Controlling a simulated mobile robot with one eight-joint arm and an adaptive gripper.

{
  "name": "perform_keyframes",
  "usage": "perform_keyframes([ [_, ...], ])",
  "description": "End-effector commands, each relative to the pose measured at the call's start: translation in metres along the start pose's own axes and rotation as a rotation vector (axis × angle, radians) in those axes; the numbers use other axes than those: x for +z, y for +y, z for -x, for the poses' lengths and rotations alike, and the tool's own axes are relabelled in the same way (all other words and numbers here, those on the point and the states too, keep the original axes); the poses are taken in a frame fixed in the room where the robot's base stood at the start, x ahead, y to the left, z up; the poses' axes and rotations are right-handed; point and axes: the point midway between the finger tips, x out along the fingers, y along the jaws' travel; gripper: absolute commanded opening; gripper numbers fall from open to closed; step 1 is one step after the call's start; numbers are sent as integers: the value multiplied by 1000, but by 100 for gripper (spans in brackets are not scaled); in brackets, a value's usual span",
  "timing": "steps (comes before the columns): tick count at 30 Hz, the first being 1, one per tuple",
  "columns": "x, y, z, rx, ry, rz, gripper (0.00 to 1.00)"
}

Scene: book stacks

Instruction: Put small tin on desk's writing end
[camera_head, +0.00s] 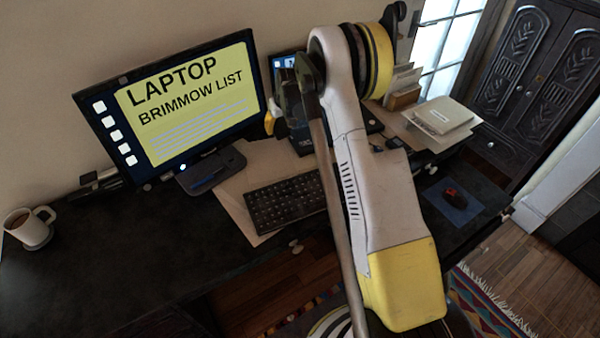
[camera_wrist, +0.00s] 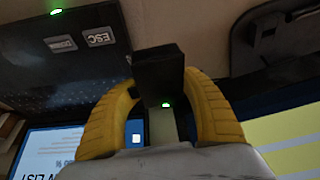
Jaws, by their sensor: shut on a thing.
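My gripper's yellow fingers show in the wrist view (camera_wrist: 160,95). They are closed around a small dark boxy thing (camera_wrist: 158,72), which may be the small tin; I see no label on it. In the head view my arm hides most of the gripper, and only a bit of yellow finger (camera_head: 269,122) shows between the monitor and the laptop. The held thing cannot be made out there. The black desk (camera_head: 110,265) runs from the mug at the left to the papers at the right. Neither end is visibly marked as the writing end.
A monitor (camera_head: 185,105) stands behind a keyboard (camera_head: 287,201) on pale paper. A laptop (camera_head: 303,140) is partly hidden behind my arm. A white mug (camera_head: 30,226) is far left. Papers (camera_head: 440,118) and a mouse (camera_head: 453,196) are right. The desk's left front is clear.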

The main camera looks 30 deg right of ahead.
Motion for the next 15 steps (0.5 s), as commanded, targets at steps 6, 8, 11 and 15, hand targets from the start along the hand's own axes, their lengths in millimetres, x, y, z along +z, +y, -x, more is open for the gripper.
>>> perform_keyframes([
  [6, -4, 6, -5, -1, 0, 0, 12],
  [8, -4, 6, -5, -1, 0, 0, 12],
  [11, -4, 6, -5, 0, 0, 0, 12],
  [15, 5, 7, -6, 0, 0, -1, 12],
])
